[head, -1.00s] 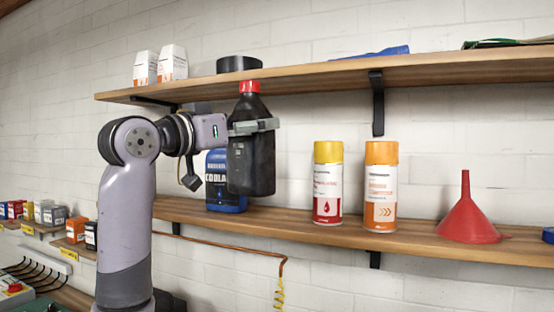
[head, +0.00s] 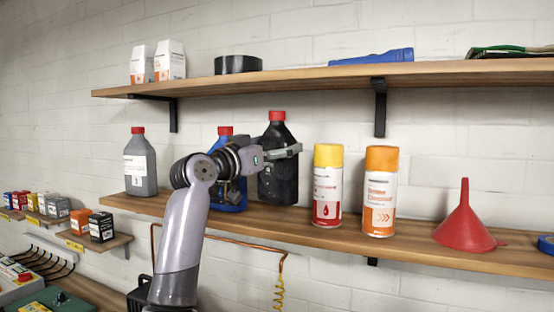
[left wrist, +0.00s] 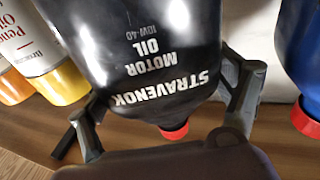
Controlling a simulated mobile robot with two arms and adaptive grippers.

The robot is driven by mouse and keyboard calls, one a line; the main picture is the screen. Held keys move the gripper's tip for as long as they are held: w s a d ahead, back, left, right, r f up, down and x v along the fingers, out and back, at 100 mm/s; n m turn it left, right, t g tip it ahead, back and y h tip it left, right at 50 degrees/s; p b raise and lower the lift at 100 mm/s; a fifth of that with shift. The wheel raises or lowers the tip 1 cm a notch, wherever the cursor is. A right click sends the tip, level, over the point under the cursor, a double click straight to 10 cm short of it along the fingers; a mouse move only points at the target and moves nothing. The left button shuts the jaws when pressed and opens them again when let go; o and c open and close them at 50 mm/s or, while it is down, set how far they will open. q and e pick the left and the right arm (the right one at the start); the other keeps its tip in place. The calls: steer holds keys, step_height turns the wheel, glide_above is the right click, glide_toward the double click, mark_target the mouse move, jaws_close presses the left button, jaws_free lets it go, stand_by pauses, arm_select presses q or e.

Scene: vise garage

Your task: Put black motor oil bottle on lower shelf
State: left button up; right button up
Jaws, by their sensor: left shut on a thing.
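The black motor oil bottle (head: 278,178) has a red cap and stands upright at the lower shelf (head: 330,232). It is between the blue coolant bottle (head: 232,196) and the yellow-capped spray can (head: 327,186). Its base is at shelf level, but I cannot tell whether it touches the wood. My left gripper (head: 282,153) is shut around the bottle's upper body. In the left wrist view the bottle (left wrist: 150,50) appears upside down, its label reading "Stravenok motor oil", with gripper fingers (left wrist: 165,108) on both sides. My right gripper is not in view.
A grey bottle (head: 140,164) stands at the lower shelf's left end. An orange spray can (head: 380,192) and a red funnel (head: 465,222) stand to the right. The upper shelf (head: 300,78) overhangs, carrying white boxes (head: 170,61), a black round item (head: 238,64) and a blue flashlight (head: 372,57).

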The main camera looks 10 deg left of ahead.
mark_target(269, 164)
arm_select(q)
step_height(269, 164, down, 3)
steer(key=shift+w+f+p, duration=0.1)
steer(key=shift+w+p, duration=0.05)
steer(key=shift+p, duration=0.7)
steer(key=shift+d, duration=0.1)
steer(key=o, duration=1.5)
steer(key=shift+f, duration=0.2)
steer(key=shift+o, duration=1.3)
steer(key=shift+r, duration=0.1)
